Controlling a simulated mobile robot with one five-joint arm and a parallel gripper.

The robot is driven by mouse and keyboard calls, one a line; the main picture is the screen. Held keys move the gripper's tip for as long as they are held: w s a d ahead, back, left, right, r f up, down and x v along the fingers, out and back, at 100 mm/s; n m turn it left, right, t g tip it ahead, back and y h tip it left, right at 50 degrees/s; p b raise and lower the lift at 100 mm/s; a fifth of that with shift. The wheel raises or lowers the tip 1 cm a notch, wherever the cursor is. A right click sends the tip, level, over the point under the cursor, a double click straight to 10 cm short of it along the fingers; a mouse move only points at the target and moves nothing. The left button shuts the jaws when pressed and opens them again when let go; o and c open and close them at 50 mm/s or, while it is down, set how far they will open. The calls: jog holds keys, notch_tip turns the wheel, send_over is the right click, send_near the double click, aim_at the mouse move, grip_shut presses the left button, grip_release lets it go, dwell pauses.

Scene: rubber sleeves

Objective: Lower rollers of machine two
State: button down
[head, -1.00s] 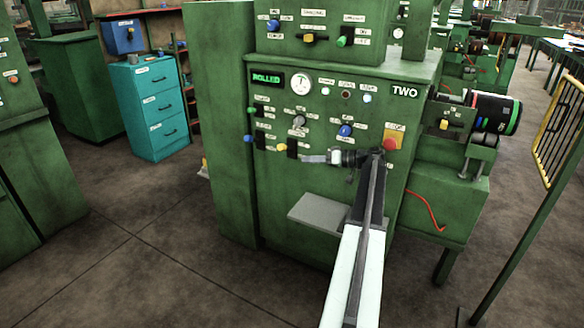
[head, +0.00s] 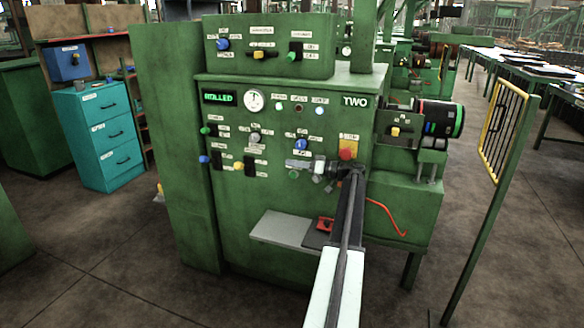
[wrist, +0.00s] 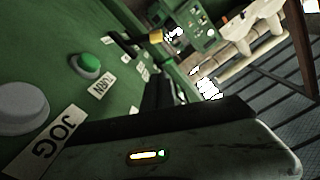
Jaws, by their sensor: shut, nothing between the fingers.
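Machine two (head: 285,210) is a green cabinet marked TWO, with a display (head: 220,97) that appears to read ROLLED. Its front carries knobs, including a blue one (head: 301,144), and dark slots with small coloured handles at the left, one yellow (head: 238,166). A dark roller (head: 443,118) with coloured rings sticks out at the right. My gripper (head: 293,165) is shut and empty at the panel, right of the yellow handle and below the blue knob. In the wrist view its dark fingers (wrist: 165,85) are close to the panel. I cannot tell whether they touch it.
A red button (head: 346,154) on a yellow plate is just above my wrist. A grey shelf (head: 283,230) juts out below. In the wrist view, a green button (wrist: 86,64) and a grey JOG button (wrist: 22,108) are near. A yellow-framed guard (head: 503,120) stands right; floor lies open at left.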

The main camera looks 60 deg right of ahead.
send_near(243, 167)
jog(key=w+r, duration=0.4)
jog(key=shift+w+a+f+b, duration=0.3)
jog(key=shift+w+f+b, duration=0.25)
jog(key=shift+w+b, duration=0.1)
jog(key=shift+w+a+f+b, duration=0.3)
jog(key=shift+w+f+b, duration=0.2)
jog(key=shift+w+b, duration=0.15)
